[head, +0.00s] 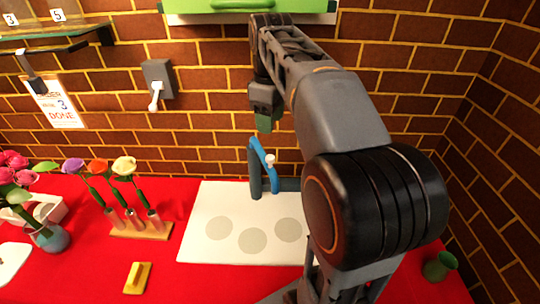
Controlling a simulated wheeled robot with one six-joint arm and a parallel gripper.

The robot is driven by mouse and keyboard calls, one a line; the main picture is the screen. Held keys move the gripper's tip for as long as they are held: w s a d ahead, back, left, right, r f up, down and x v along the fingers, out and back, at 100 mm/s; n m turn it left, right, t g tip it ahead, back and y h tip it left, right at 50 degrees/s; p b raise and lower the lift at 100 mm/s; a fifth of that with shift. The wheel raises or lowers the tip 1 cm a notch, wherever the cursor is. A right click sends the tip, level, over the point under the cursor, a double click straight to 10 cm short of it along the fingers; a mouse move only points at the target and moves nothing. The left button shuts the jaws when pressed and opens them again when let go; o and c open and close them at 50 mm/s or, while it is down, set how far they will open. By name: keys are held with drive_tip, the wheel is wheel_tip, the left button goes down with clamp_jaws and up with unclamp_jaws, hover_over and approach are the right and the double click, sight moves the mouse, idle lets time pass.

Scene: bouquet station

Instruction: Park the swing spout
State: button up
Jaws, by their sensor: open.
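The swing spout (265,163) is a blue curved tube on a dark grey post (255,178) at the back of the white mat (204,219). A small pale knob (269,158) sits on the spout. The spout points toward the front and slightly right. My gripper (265,123) is just above the spout, with greenish fingertips pointing down. It looks apart from the spout and holds nothing that I can see. My arm hides the right part of the mat and part of the dark bar running right from the post.
A wooden rack (142,231) holds several flowers at the left, with a vase (50,238) of flowers beyond it. A yellow block (138,278) lies in front. A green cup (439,266) stands at the right. A wall switch (158,83) and glass shelf (62,42) are above.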

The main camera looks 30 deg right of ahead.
sight(270, 157)
wheel_tip(270, 157, down, 11)
drive_tip(key=shift+f+b, duration=0.2)
drive_tip(key=shift+b, duration=0.2)
drive_tip(key=shift+c, duration=0.4)
clamp_jaws()
